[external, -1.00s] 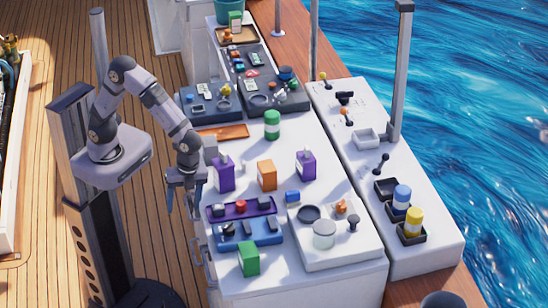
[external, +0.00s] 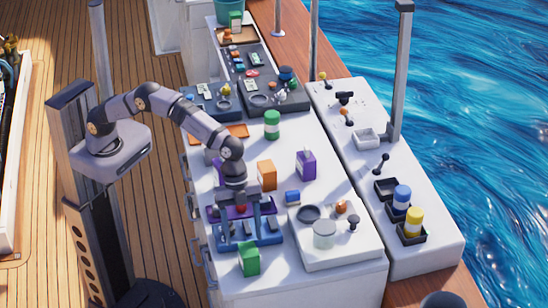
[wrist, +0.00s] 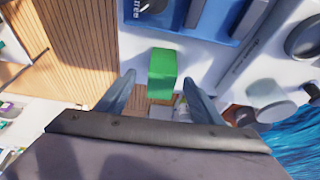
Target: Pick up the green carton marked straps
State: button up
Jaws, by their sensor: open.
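The green carton (external: 248,259) stands upright near the front left edge of the white worktop; no marking on it is readable. In the wrist view the green carton (wrist: 162,73) appears between and just beyond my two fingertips. My gripper (external: 238,237) is open and empty, pointing down over the blue tray, just behind the carton. Its fingers show spread apart in the wrist view (wrist: 158,84). I see no contact between the fingers and the carton.
The blue tray (external: 268,240) with dark items lies right behind the carton, partly hidden by my fingers. A purple tray (external: 268,210) is behind it. A white board (external: 340,252) with a round lidded pot stands to the right. Orange and purple cartons stand farther back.

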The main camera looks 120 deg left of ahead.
aim_at(248, 259)
jog(key=shift+w+d+r, duration=0.1)
jog(key=shift+w+d, duration=0.15)
jog(key=shift+w, duration=0.2)
jog(key=shift+w+p+x, duration=0.2)
jog(key=shift+p+x, duration=1.9)
jog(key=shift+x, duration=1.5)
jog(key=shift+c, duration=0.6)
jog(key=shift+r, duration=0.1)
jog(key=c, duration=1.1)
